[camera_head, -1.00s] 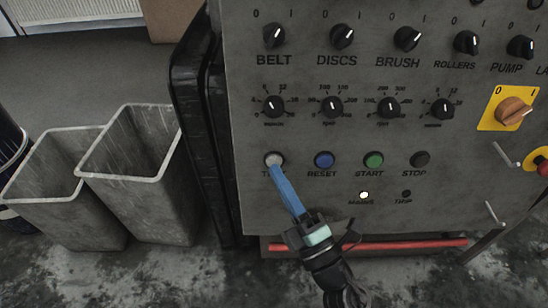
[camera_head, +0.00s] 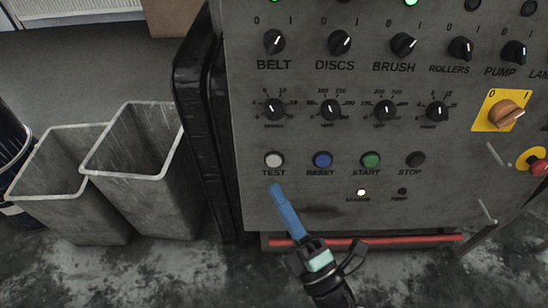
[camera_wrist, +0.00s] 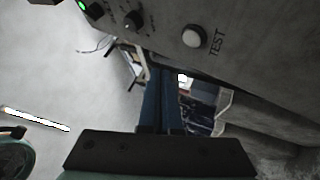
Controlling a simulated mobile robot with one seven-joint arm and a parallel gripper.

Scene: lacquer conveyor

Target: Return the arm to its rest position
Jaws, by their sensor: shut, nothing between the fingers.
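My gripper (camera_head: 275,190) has blue fingers closed together and holds nothing. In the head view it is in front of the grey control panel (camera_head: 300,205), its tip just below the white TEST button (camera_head: 274,160) and apart from it. In the wrist view the blue fingers (camera_wrist: 166,80) point away from the camera, with the TEST button (camera_wrist: 193,37) to the upper right of their tips. My arm reaches up from the bottom of the head view.
Blue RESET (camera_head: 322,160), green START (camera_head: 370,160) and dark STOP (camera_head: 415,159) buttons sit on the panel. A red bar (camera_head: 400,240) runs below it. Two grey bins (camera_head: 150,190) stand left. An emergency stop (camera_head: 538,165) and yellow-plated switch (camera_head: 506,114) are at right.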

